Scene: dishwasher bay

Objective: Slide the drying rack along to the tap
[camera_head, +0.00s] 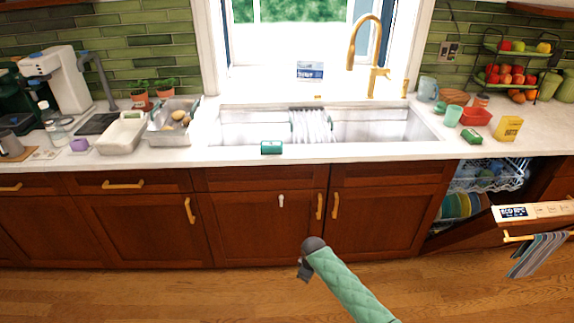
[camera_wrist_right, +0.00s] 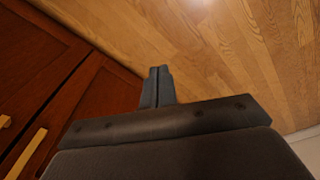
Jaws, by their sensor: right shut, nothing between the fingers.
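The drying rack (camera_head: 312,127) is a white slatted piece with dark ends, set across the middle of the white sink (camera_head: 260,127). The gold tap (camera_head: 376,82) stands behind the sink, right of the rack, with its arched spout reaching up before the window. My right gripper (camera_head: 303,271) is low in front of the cabinet doors, well below the counter and apart from the rack. In the right wrist view its fingers (camera_wrist_right: 157,86) are together with nothing between them, against the wooden floor. My left gripper is not in view.
A green sponge or box (camera_head: 271,147) lies on the counter's front edge before the sink. A metal tray (camera_head: 172,122) stands left of the sink. Cups and a yellow box (camera_head: 507,128) stand at the right. The dishwasher door (camera_head: 530,213) is open at the right.

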